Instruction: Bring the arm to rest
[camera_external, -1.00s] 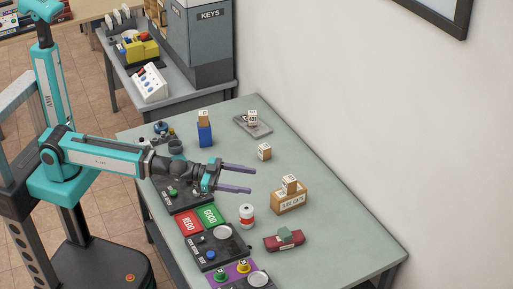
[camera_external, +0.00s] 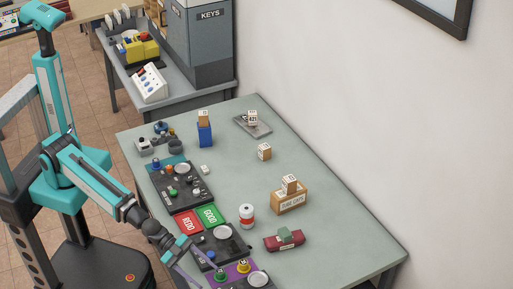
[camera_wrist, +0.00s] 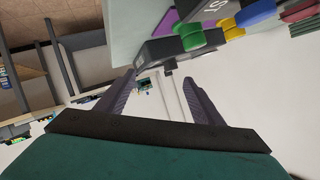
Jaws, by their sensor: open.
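My gripper (camera_external: 190,268) is low at the front-left edge of the green-grey table (camera_external: 330,238) in the external view, beside the dark panels. In the wrist view its two purple fingers (camera_wrist: 158,95) are spread apart with nothing between them. My arm reaches forward and down from the column, partly covering the table's left edge. The fingertips are hard to make out in the external view.
Red and green plates (camera_external: 210,215), a white-red can (camera_external: 247,215), a red toy car (camera_external: 284,240) and a cube box (camera_external: 290,202) stand nearby.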

